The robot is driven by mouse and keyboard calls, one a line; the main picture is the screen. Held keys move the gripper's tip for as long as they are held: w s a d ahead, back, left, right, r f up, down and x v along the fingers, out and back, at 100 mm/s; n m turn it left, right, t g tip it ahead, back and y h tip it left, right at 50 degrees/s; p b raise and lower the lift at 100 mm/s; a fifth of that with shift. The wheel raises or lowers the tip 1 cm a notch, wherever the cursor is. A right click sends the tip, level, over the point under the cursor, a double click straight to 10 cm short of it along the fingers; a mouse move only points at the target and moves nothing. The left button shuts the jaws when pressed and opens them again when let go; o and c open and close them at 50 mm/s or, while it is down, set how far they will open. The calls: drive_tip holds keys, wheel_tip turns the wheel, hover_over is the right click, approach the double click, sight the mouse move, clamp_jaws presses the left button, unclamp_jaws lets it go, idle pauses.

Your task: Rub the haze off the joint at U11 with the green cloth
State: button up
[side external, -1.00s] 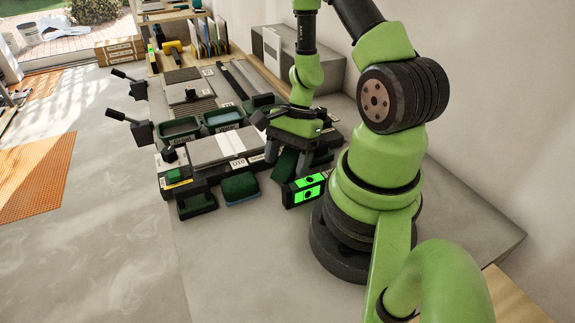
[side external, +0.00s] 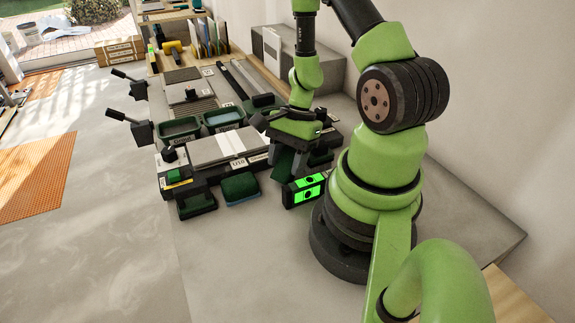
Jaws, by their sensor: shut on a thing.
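My gripper (side external: 300,164) points down at the right end of the levelling bench, between the grey tiles and my base. It is shut on a dark green piece, which looks like the green cloth (side external: 283,161); the fingers hide part of it. The grey tiles (side external: 205,151) lie on a dark bed left of the gripper, with a pale strip (side external: 233,143) across them. A small label (side external: 238,162) sits on the front edge below the strip; its text is too small to read surely. I cannot make out any haze on the joint.
A bright green-faced block (side external: 306,190) stands just below the gripper, close to my base. A green and blue sponge (side external: 240,187) and a dark green tray (side external: 196,205) lie in front of the bench. Dark bins (side external: 180,130) stand behind the tiles.

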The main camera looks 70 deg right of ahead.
sight(287, 159)
drive_tip(key=shift+r, duration=4)
